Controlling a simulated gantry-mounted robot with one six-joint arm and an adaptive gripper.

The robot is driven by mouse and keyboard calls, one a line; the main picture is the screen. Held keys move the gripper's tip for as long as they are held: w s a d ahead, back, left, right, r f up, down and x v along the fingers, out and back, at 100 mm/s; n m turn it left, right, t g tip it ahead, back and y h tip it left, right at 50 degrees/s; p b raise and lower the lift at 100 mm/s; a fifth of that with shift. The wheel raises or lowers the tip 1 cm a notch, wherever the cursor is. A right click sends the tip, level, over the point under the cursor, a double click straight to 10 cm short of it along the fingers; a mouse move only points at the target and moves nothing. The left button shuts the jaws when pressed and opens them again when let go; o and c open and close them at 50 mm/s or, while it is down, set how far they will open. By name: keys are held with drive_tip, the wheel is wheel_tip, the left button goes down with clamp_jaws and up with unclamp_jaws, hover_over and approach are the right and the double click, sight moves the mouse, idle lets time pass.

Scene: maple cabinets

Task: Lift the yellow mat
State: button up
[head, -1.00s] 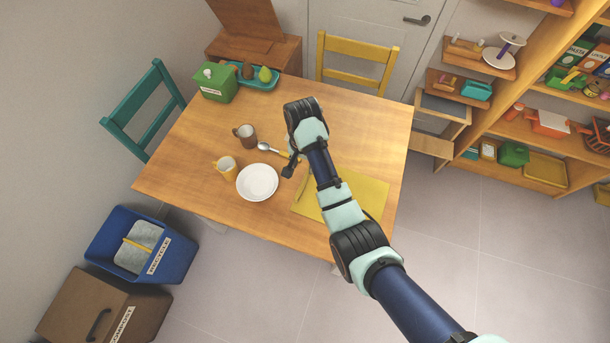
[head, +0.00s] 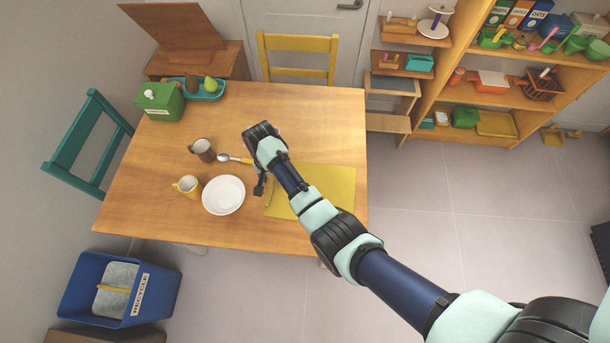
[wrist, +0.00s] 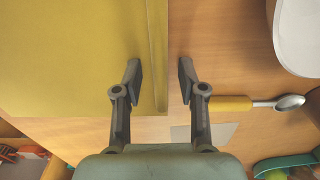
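The yellow mat (head: 335,184) lies on the wooden table near its front right part, partly covered by my arm in the head view. In the wrist view the mat (wrist: 70,60) fills the upper left, with a narrow raised strip along its right edge. My gripper (head: 260,187) is at the mat's left edge, between the mat and the white plate. In the wrist view my gripper (wrist: 160,75) is open. Its left finger is over the mat and its right finger over bare wood, with the edge strip between them. I cannot tell the fingers' height above the table.
The white plate (head: 224,195) stands left of my gripper. A yellow-handled spoon (wrist: 240,103) lies close to the right finger. The table's back right part is clear.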

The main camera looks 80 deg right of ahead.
clamp_jaws()
wheel_tip(320, 180, up, 20)
drive_tip(key=p, duration=0.9)
drive_tip(key=shift+r, duration=0.1)
wheel_tip(320, 180, up, 3)
drive_tip(key=p, duration=0.4)
